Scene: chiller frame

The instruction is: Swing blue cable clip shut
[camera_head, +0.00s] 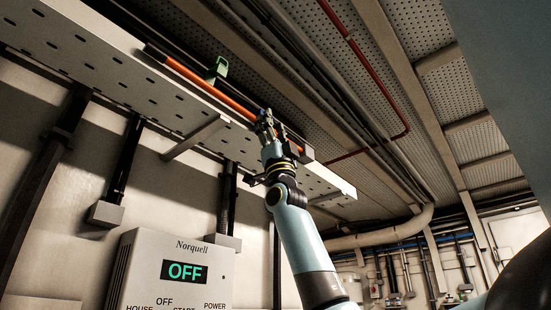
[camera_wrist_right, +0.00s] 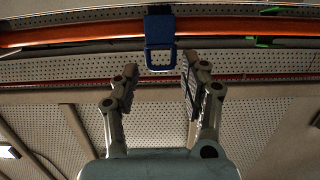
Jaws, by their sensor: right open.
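The blue cable clip (camera_wrist_right: 159,28) shows at the top middle of the wrist view. Its dark upper part crosses the orange cable (camera_wrist_right: 90,33), and a square blue loop hangs below the cable. My right gripper (camera_wrist_right: 160,78) is open; its two fingers stand to either side just below the loop, with nothing between them. In the head view my right gripper (camera_head: 264,118) reaches up to the orange cable (camera_head: 205,85) under the tray, and the blue clip cannot be made out there. My left gripper is not in view.
A green clip (camera_head: 217,70) stands on the cable farther left in the head view. The perforated tray (camera_head: 80,45) and its bracket (camera_head: 195,137) lie beside the arm. A white Norquell panel (camera_head: 175,270) reading OFF is below. A red pipe (camera_head: 365,70) runs overhead.

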